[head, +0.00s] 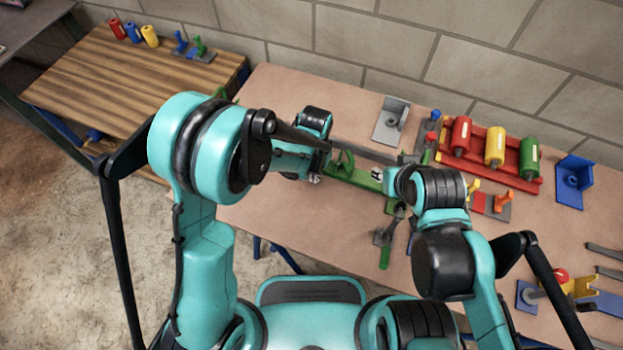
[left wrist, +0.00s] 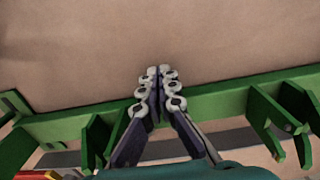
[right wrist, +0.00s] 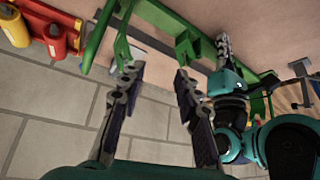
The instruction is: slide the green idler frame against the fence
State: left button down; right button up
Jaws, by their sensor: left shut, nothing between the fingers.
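The green idler frame (head: 352,176), a long rail with upright brackets, lies on the workbench. The dark grey fence bar (head: 370,153) runs behind it on the wall side; a strip of bench shows between them in places. My left gripper (head: 314,179) is shut and empty. In the left wrist view its fingertips (left wrist: 160,78) reach across the green rail (left wrist: 225,102) to its robot side; I cannot tell whether they touch it. My right gripper (head: 377,174) is near the frame's right part. In the right wrist view its fingers (right wrist: 158,75) are apart and empty.
A red rack (head: 518,181) with red, yellow and green rollers stands at the back right. A grey bracket (head: 391,120) stands behind the fence, and a blue one (head: 573,181) farther right. A grey-and-green tool (head: 386,240) lies in front. The bench at front left is clear.

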pick_arm(q)
jog(key=shift+w+d, duration=0.25)
jog(key=shift+w, duration=0.45)
jog(key=shift+w+d+r, duration=0.1)
jog(key=shift+w+d, duration=0.1)
jog(key=shift+w, duration=0.3)
jog(key=shift+w+d, duration=0.2)
jog(key=shift+w, duration=0.3)
